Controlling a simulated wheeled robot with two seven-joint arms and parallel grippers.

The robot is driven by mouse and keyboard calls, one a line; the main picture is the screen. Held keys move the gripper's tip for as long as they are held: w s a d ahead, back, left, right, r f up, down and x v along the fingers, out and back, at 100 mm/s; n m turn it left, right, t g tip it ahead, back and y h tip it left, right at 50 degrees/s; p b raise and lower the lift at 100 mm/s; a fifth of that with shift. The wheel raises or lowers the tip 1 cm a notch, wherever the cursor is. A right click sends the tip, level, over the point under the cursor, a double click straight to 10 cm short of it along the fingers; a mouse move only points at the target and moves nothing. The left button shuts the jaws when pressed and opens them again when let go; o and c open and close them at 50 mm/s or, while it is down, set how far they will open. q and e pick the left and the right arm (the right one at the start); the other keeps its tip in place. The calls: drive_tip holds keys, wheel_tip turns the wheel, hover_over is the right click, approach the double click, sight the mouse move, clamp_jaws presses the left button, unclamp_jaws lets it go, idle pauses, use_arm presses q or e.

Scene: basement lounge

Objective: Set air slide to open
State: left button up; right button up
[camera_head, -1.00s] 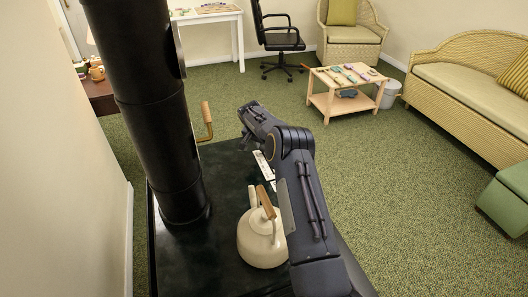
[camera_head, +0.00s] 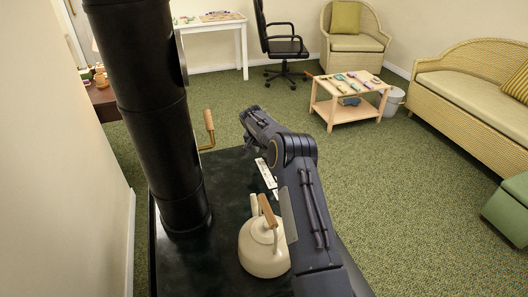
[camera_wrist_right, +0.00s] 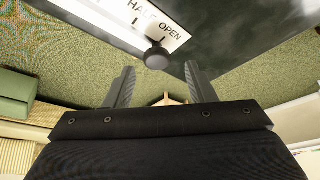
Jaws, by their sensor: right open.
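The air slide has a white label plate (camera_head: 266,172) at the far right part of the black stove top. In the right wrist view the plate (camera_wrist_right: 178,13) reads HALF and OPEN, with tick marks below. Its round dark knob (camera_wrist_right: 157,56) appears close to the OPEN tick. My right gripper (camera_wrist_right: 160,70) is open, with one finger on each side of the knob in the picture. I cannot tell whether they touch it. In the head view the right gripper (camera_head: 247,143) is partly hidden by its own wrist. My left gripper is out of view.
A cream kettle (camera_head: 262,248) with a wooden handle stands on the stove top (camera_head: 200,262), close to my right arm. The black stovepipe (camera_head: 150,120) rises at left. A wooden-handled lever (camera_head: 209,125) sticks up behind. Open carpet lies beyond.

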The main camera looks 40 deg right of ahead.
drive_tip(key=v, duration=0.7)
drive_tip(key=shift+s+f, duration=0.1)
